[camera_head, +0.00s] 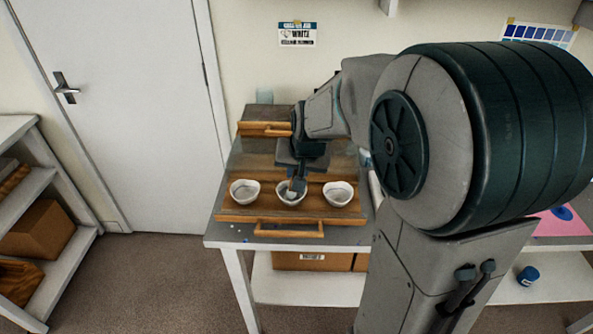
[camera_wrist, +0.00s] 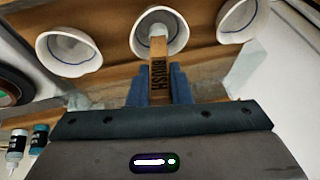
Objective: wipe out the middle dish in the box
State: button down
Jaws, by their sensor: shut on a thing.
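Three white dishes sit in a row in the wooden box (camera_head: 232,217): a left dish (camera_head: 244,192), the middle dish (camera_head: 284,200) and a right dish (camera_head: 338,194). My gripper (camera_head: 297,170) is over the middle dish, pointing down. In the wrist view my gripper (camera_wrist: 158,88) is shut on a wooden-handled brush (camera_wrist: 159,72) marked "BRUSH". Its pale head reaches inside the middle dish (camera_wrist: 143,42); contact with the bottom cannot be told. Blue lines show inside the dishes in the wrist view. My gripper partly hides the middle dish in the head view.
The box has a front handle (camera_head: 290,231) and a clear panel behind the dishes. It stands on a grey-topped table (camera_head: 224,232). Small bottles (camera_wrist: 38,138) show at left in the wrist view. A pink sheet (camera_head: 556,222) lies at right. Shelves (camera_head: 62,185) stand at left.

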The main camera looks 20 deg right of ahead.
notch_tip(320, 180, up, 7)
jog(key=p, duration=0.4)
jog(key=shift+f, duration=0.2)
jog(key=shift+a, duration=0.1)
